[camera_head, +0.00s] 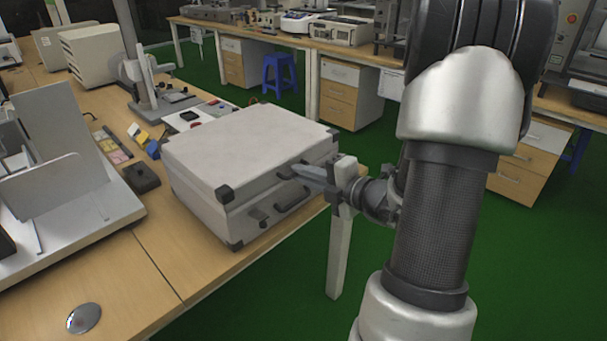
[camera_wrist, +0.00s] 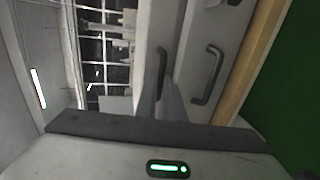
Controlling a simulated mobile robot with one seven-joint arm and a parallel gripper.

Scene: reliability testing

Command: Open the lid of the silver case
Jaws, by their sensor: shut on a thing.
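The silver case (camera_head: 240,165) stands on the wooden table, its lid down over the lower half. A dark handle (camera_head: 285,168) sits on the lid's front, and a second dark handle (camera_head: 292,200) sits below it on the lower half. My gripper (camera_head: 302,172) reaches the lid's front from the right, with its fingertips at the upper handle. In the wrist view, my gripper's fingers (camera_wrist: 164,90) are close together on the upper handle (camera_wrist: 162,62). The lower handle (camera_wrist: 211,75) is to the right, apart from the fingers. The exact contact is partly hidden.
The wooden table (camera_head: 165,290) has a grey device (camera_head: 60,170) at left, with a small black box (camera_head: 142,178) beside the case. A round metal disc (camera_head: 84,318) lies near the front. Green floor is open to the right of the table edge.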

